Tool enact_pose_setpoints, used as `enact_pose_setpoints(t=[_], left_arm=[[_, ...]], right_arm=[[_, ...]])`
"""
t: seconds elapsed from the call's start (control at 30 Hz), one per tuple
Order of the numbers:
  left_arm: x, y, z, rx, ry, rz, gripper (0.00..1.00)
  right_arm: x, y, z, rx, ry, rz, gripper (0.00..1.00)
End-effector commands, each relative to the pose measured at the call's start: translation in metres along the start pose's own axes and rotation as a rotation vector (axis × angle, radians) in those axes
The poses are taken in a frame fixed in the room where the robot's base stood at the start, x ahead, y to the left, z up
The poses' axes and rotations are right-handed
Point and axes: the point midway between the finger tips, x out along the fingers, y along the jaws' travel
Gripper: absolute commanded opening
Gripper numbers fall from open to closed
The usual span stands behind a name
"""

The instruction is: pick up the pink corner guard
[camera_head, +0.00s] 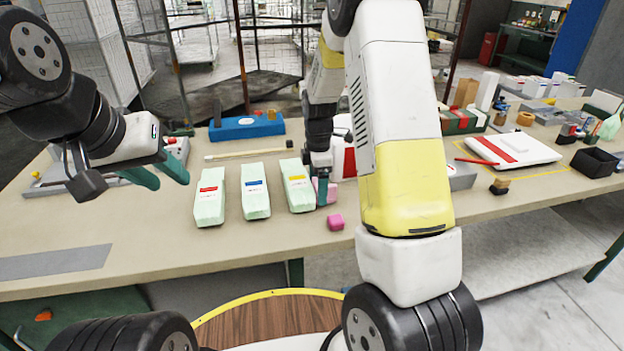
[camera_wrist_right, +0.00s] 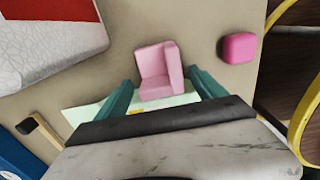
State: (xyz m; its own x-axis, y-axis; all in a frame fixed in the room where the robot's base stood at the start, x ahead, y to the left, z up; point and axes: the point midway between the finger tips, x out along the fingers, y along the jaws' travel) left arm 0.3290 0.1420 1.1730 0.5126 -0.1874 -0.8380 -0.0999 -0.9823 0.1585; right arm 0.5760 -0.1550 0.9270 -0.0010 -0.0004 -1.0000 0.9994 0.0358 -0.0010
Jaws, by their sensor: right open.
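The light pink corner guard (camera_wrist_right: 155,75) is an L-shaped foam piece lying on the table. In the right wrist view it sits between and just beyond the two teal fingertips of my right gripper (camera_wrist_right: 160,85), which is open around it. In the head view the corner guard (camera_head: 332,192) is partly hidden behind my right gripper (camera_head: 322,188). I cannot tell whether the fingers touch it. My left gripper (camera_head: 158,177) hangs over the table's left side, its teal fingers apart and empty.
A bright pink block (camera_head: 335,222) lies near the table's front edge, close to the corner guard. Pale green blocks with red (camera_head: 209,197), blue (camera_head: 255,192) and yellow (camera_head: 297,186) labels stand to the left. A blue holder (camera_head: 246,127) is behind them.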

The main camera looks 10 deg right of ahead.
Motion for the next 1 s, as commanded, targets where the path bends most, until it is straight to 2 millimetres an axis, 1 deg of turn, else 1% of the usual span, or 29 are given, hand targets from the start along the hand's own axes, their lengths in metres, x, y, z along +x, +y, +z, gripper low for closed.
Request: enact_pose_setpoints(t=[0.03,0.1,0.3,0.33,0.47,0.5,0.57,0.6,0.63,0.67,0.87,1.0], left_arm=[[0.0000,0.0000,0.0000,0.000,0.000,0.000,0.36],[0.0000,0.0000,0.0000,0.000,0.000,0.000,0.36],[0.0000,0.0000,-0.0001,0.000,0.000,0.000,0.36],[0.0000,0.0000,-0.0001,0.000,0.000,0.000,0.36],[0.0000,0.0000,-0.0001,0.000,0.000,0.000,0.36],[0.0000,0.0000,-0.0001,0.000,0.000,0.000,0.36],[0.0000,0.0000,-0.0001,0.000,0.000,0.000,0.36],[0.0000,0.0000,-0.0001,0.000,0.000,0.000,0.36],[0.0000,0.0000,-0.0001,0.000,0.000,0.000,0.36],[0.0000,0.0000,-0.0001,0.000,0.000,0.000,0.36],[0.0000,0.0000,-0.0001,0.000,0.000,0.000,0.36],[0.0000,0.0000,-0.0001,0.000,0.000,0.000,0.36]], right_arm=[[0.0048,-0.0005,0.0002,0.001,0.000,-0.002,0.80],[0.0078,-0.0002,0.0003,0.002,0.000,0.000,0.80],[0.0083,0.0001,0.0004,0.002,0.000,0.001,0.80],[0.0082,0.0001,0.0004,0.002,0.000,0.001,0.78],[0.0081,0.0000,0.0003,0.002,0.000,0.001,0.53],[0.0081,0.0000,0.0004,0.002,0.000,0.001,0.45],[0.0081,0.0000,0.0003,0.002,0.000,0.001,0.33],[0.0081,0.0000,0.0003,0.002,0.000,0.001,0.25],[0.0080,0.0000,0.0003,0.002,0.000,0.001,0.19],[0.0080,0.0001,0.0003,0.002,0.000,0.001,0.16],[0.0077,0.0001,0.0003,0.002,0.000,0.001,0.16],[0.0032,0.0003,0.0003,0.001,0.001,0.002,0.16]])
